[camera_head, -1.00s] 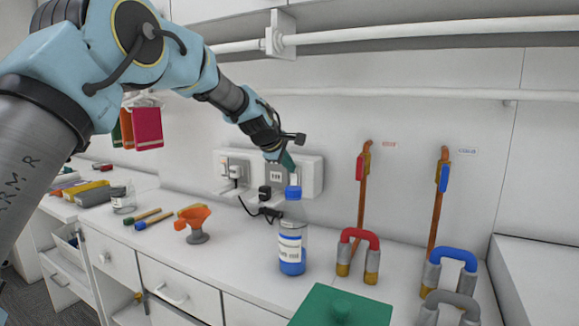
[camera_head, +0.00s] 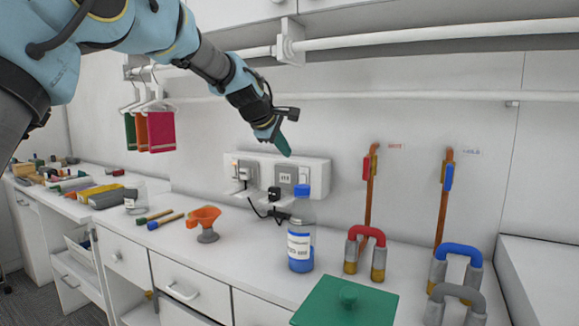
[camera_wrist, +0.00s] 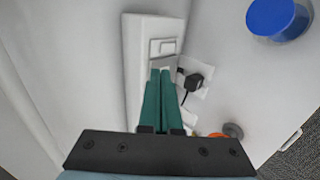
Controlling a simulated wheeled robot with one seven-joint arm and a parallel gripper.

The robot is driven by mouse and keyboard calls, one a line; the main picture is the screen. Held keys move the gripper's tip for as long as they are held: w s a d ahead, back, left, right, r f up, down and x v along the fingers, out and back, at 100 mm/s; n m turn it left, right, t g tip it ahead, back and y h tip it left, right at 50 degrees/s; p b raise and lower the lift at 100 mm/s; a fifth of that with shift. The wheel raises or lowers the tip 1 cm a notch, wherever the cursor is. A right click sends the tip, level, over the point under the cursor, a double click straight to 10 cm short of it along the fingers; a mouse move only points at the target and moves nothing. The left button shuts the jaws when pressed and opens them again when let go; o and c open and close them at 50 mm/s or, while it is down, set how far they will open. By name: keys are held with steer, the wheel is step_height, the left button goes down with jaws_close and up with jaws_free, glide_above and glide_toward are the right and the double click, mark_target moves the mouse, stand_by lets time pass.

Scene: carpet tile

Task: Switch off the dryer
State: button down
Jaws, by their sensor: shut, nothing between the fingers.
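A white wall socket strip (camera_head: 318,176) is on the back wall above the counter. It has a left outlet (camera_head: 243,172) with a plug and a grey right plate (camera_head: 287,178). A black plug (camera_head: 274,194) with a dark cable sits below the strip. My gripper (camera_head: 284,148) has green fingers, shut and empty, in front of the strip's upper edge. In the wrist view, the gripper (camera_wrist: 161,74) overlaps the strip (camera_wrist: 135,62), its tips just below a switch plate (camera_wrist: 163,47). Contact cannot be told. I cannot identify a dryer, and switch positions are unclear.
A blue-capped bottle (camera_head: 300,245) stands right of the cable. A white rail (camera_head: 420,36) runs above.

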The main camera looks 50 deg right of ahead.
steer(key=shift+r+v, duration=0.25)
steer(key=shift+v, duration=1.15)
steer(key=shift+w+d, duration=0.1)
steer(key=shift+d, duration=0.1)
steer(key=w+a+f+m+y, duration=0.15)
steer(key=w+a+f, duration=0.3)
steer(key=a, duration=0.75)
steer(key=w+a+f+t+y, duration=0.15)
steer(key=w+a+f, duration=0.35)
steer(key=a, duration=0.6)
steer(key=w+a+f+m+y, duration=0.1)
steer(key=w+a+f+y, duration=0.35)
steer(key=a, duration=0.75)
steer(key=s+a+f, duration=0.4)
steer(key=s+a, duration=0.1)
steer(key=a, duration=0.4)
steer(key=s+a+f+m+g+y, duration=0.1)
steer(key=s+a+f, duration=0.3)
steer(key=a, duration=0.5)
steer(key=s+a+f+g, duration=0.1)
steer(key=s+a+f, duration=0.3)
steer(key=s+a, duration=0.3)
steer(key=shift+s+a+f+m+y, duration=0.2)
steer(key=shift+a+f+m+y, duration=0.15)
steer(key=shift+a, duration=0.65)
